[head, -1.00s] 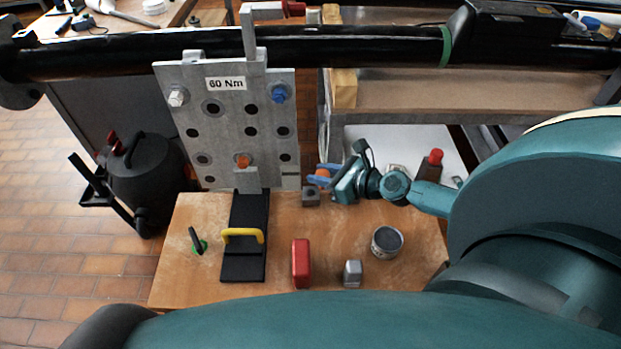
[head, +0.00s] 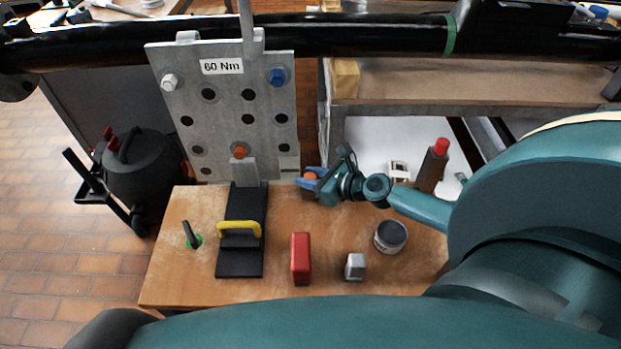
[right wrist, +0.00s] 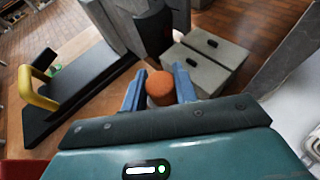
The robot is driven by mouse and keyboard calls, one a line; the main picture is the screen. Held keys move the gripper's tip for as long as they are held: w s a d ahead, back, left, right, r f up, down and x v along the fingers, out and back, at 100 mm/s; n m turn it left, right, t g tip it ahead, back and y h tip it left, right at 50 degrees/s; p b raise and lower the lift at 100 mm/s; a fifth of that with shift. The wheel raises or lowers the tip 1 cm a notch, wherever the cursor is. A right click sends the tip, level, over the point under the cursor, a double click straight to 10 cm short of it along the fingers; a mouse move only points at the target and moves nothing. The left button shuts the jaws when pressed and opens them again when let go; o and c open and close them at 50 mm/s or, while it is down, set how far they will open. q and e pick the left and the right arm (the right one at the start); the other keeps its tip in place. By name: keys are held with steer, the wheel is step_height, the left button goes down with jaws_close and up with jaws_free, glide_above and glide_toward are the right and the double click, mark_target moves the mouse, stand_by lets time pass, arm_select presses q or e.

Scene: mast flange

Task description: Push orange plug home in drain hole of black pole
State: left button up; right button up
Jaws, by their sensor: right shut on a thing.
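The black pole (head: 350,33) runs across the top of the head view, behind a grey flange plate (head: 215,105) marked "60 Nm". I cannot make out its drain hole. My right gripper (head: 312,179) is at the right of the plate's lower edge, low over the wooden table. In the right wrist view its blue fingers (right wrist: 160,90) are shut on the orange plug (right wrist: 160,86). The plug also shows small in the head view (head: 310,176). My left gripper is out of view.
The wooden table (head: 335,225) holds a black base with a yellow handle (head: 240,228), a red block (head: 301,258), a small grey block (head: 355,266) and a round tin (head: 391,236). A shelf (head: 450,80) stands right.

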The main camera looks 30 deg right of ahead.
steer(key=shift+f, duration=0.2)
steer(key=o, duration=0.9)
steer(key=shift+o, duration=0.2)
steer(key=shift+b, duration=0.35)
steer(key=v, duration=1.1)
steer(key=shift+s+a+r, duration=0.1)
steer(key=shift+s+a, duration=0.15)
steer(key=shift+s, duration=0.2)
steer(key=shift+s+d+r, duration=0.3)
steer(key=shift+s+r, duration=0.05)
steer(key=shift+s, duration=0.2)
